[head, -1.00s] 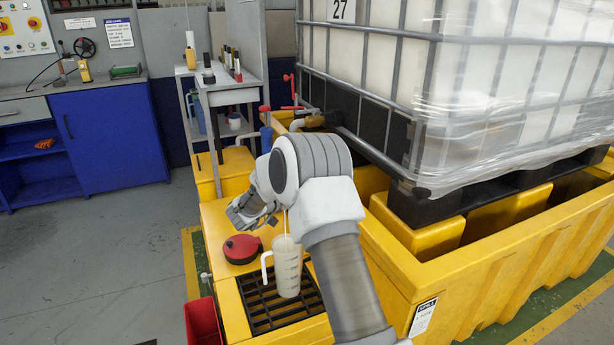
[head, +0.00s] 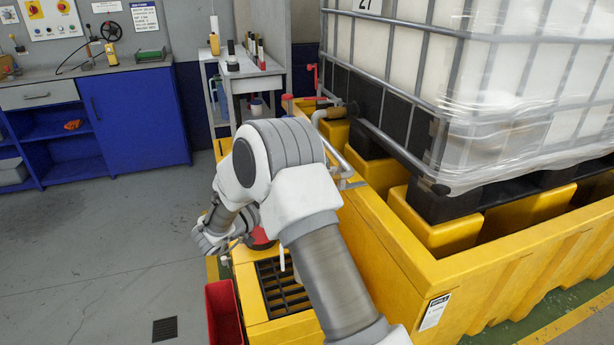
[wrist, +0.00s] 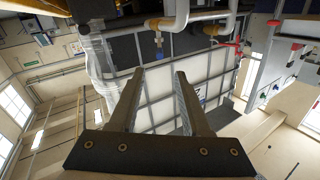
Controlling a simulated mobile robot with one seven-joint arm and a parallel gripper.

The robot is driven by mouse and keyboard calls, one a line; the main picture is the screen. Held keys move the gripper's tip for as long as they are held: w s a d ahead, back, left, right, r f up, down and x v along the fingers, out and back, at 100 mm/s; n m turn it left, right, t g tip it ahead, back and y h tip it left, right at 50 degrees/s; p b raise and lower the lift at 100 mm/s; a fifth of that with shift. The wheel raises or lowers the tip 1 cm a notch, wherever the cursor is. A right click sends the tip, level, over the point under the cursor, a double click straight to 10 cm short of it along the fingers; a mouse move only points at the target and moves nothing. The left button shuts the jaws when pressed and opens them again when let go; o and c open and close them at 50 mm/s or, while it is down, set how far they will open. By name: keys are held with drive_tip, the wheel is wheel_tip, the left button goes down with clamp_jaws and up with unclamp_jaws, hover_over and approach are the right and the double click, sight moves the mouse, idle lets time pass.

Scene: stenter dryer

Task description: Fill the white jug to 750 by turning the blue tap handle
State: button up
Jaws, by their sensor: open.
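My gripper (head: 207,243) is at the left of the yellow bund in the head view, beside its outer edge. In the wrist view my gripper (wrist: 160,74) has its two fingers apart with nothing between them. The white jug is almost wholly behind my arm in the head view; only a thin pale piece (head: 282,259), perhaps its handle, shows above the black grate (head: 285,290). Its scale and level are hidden. In the wrist view a small blue piece (wrist: 159,40), possibly the blue tap handle, shows by a brass-coloured fitting, beyond the fingertips and apart from them.
A red round object (head: 262,241) is partly behind my arm. A red bin (head: 223,312) stands left of the grate. A caged tank (head: 480,90) and grey pipe (head: 342,166) lie right of my arm. Red handles (head: 314,78) are farther back.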

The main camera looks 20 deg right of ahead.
drive_tip(key=shift+v, duration=1.4)
drive_tip(key=shift+s+a, duration=0.1)
idle(2.2)
